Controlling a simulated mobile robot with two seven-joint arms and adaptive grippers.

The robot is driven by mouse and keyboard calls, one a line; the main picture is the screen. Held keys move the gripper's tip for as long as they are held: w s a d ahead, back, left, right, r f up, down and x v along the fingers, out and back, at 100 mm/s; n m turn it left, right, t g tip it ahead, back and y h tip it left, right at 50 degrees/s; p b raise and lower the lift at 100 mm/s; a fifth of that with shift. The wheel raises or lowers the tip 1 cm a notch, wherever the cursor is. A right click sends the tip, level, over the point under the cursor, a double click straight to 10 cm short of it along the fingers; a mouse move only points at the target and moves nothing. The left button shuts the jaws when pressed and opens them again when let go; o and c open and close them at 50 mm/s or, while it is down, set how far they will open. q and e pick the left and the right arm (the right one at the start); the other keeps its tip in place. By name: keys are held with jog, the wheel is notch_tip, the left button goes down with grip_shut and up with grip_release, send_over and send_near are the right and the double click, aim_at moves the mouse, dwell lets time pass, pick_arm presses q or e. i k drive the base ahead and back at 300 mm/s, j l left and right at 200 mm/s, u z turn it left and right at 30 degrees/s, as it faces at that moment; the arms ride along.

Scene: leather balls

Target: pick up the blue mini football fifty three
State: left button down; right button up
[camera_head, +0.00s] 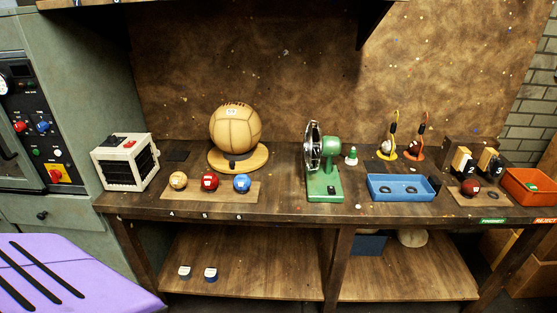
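The blue mini football (242,183) has a pale label on its front; any number on it is too small to read. It sits at the right end of a wooden board (222,195) on the workbench (277,205). A red ball (209,181) and a tan ball (178,180) sit to its left on the same board. Neither of my grippers is in view, and nothing touches the blue ball.
A large tan ball (235,127) on a round wooden stand rises behind the blue ball. A white box (125,162) is at left. An orange bin (532,186) is far right.

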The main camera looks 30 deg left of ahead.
aim_at(242, 182)
jog(key=u, duration=1.35)
